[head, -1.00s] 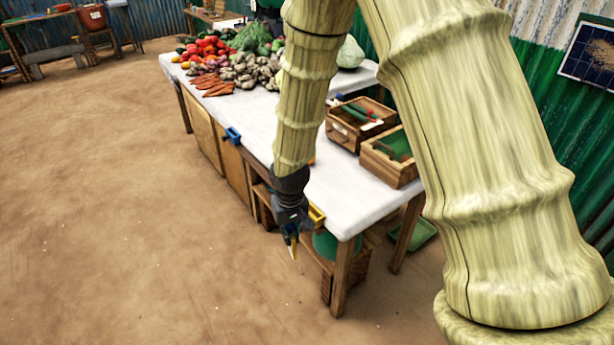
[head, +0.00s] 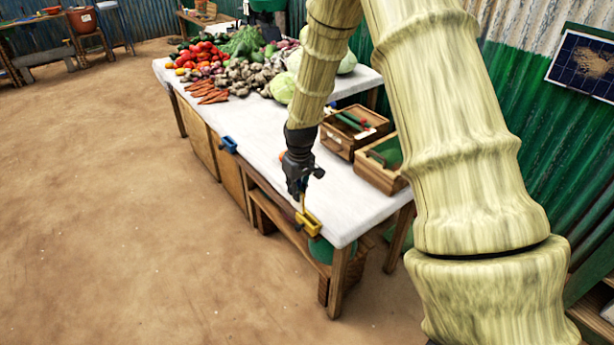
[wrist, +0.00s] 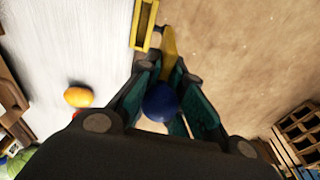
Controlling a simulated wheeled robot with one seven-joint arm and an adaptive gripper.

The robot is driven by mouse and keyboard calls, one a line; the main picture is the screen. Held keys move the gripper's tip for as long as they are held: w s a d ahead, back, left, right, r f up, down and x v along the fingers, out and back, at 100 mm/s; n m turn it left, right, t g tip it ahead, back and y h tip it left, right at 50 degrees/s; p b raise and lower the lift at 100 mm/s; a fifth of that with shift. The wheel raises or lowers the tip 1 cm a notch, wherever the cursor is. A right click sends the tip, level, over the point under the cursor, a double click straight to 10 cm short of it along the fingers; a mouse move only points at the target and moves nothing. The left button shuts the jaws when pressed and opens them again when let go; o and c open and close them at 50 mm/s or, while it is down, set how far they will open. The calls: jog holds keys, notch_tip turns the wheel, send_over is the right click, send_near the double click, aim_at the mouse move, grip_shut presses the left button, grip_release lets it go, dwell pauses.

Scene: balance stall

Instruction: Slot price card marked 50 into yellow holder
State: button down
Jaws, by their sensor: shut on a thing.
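The yellow holder (head: 308,222) is fixed at the near edge of the white table; it also shows at the top of the wrist view (wrist: 143,22). My gripper (head: 299,192) is just above and beside it in the head view. In the wrist view my gripper (wrist: 166,74) is shut on a thin yellow piece (wrist: 169,43), seen nearly edge-on, probably the price card. Its tip is close to the holder's right side; I cannot tell if they touch. No number is readable. A dark blue ball (wrist: 160,102) shows between the fingers.
A blue holder (head: 229,144) sits farther along the table edge. Two wooden boxes (head: 352,146) and heaped vegetables (head: 225,65) stand on the white table (head: 255,122). An orange ball (wrist: 78,96) lies on the table near my gripper. The dirt floor at left is clear.

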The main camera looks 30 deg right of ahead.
jog(key=d, duration=0.4)
jog(key=shift+w+d+r, duration=0.1)
jog(key=shift+r, duration=0.1)
jog(key=shift+f, duration=0.1)
jog(key=shift+f+b, duration=2.35)
jog(key=shift+f, duration=0.45)
jog(key=shift+f, duration=0.2)
jog(key=shift+f+b, duration=0.3)
jog(key=shift+f, duration=1)
jog(key=shift+r, duration=0.1)
